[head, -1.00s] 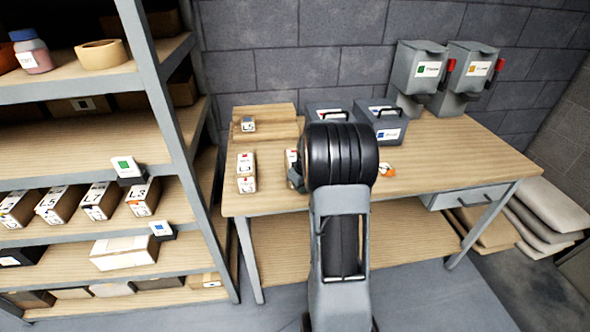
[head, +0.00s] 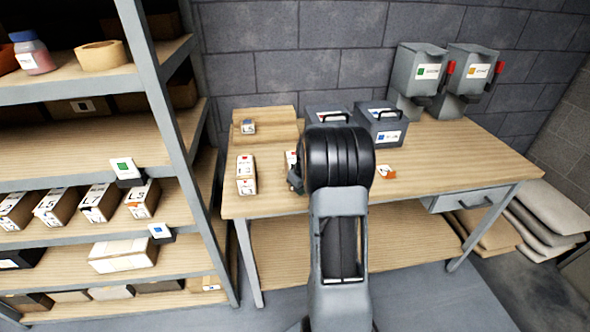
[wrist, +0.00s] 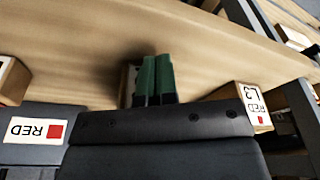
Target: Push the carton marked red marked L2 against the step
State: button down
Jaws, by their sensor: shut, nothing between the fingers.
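The step (head: 280,113) is a low wooden block at the back left of the table, against the wall. A label reading RED (wrist: 36,130) shows at lower left.
A small blue-marked box (head: 248,127) sits on the step. Two grey lidded boxes (head: 385,124) stand at the back, near grey dispensers (head: 419,72). A small orange-marked item (head: 387,172) lies right of my arm. Shelving (head: 165,130) stands at left. Table right is clear.

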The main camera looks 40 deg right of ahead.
jog(key=shift+w+d, duration=0.3)
jog(key=shift+w, duration=0.35)
jog(key=shift+w+d, duration=0.3)
jog(key=shift+w, duration=0.3)
jog(key=shift+w+d, duration=0.15)
jog(key=shift+w, duration=0.1)
jog(key=shift+w+d+p, duration=0.3)
jog(key=shift+w+d, duration=0.05)
jog(key=shift+w, duration=0.35)
jog(key=shift+w+d+p, duration=0.25)
jog(key=shift+w+d, duration=0.05)
jog(key=shift+w, duration=0.35)
jog(key=shift+w+d, duration=0.1)
jog(key=shift+w, duration=0.2)
jog(key=shift+w+d, duration=0.15)
jog(key=shift+w, duration=0.05)
jog(key=shift+w+d+p, duration=0.35)
jog(key=shift+w, duration=0.4)
jog(key=shift+w+d+p, duration=0.3)
jog(key=shift+w+d, duration=0.05)
jog(key=shift+w, duration=0.35)
jog(key=shift+w+d, duration=0.1)
jog(key=shift+w, duration=0.15)
dwell(0.4)
jog(key=shift+w+d+p, duration=0.4)
jog(key=shift+w+p, duration=0.05)
jog(key=shift+w, duration=0.35)
jog(key=shift+w+d+p, duration=0.35)
jog(key=shift+w+p, duration=0.1)
jog(key=shift+w, duration=0.35)
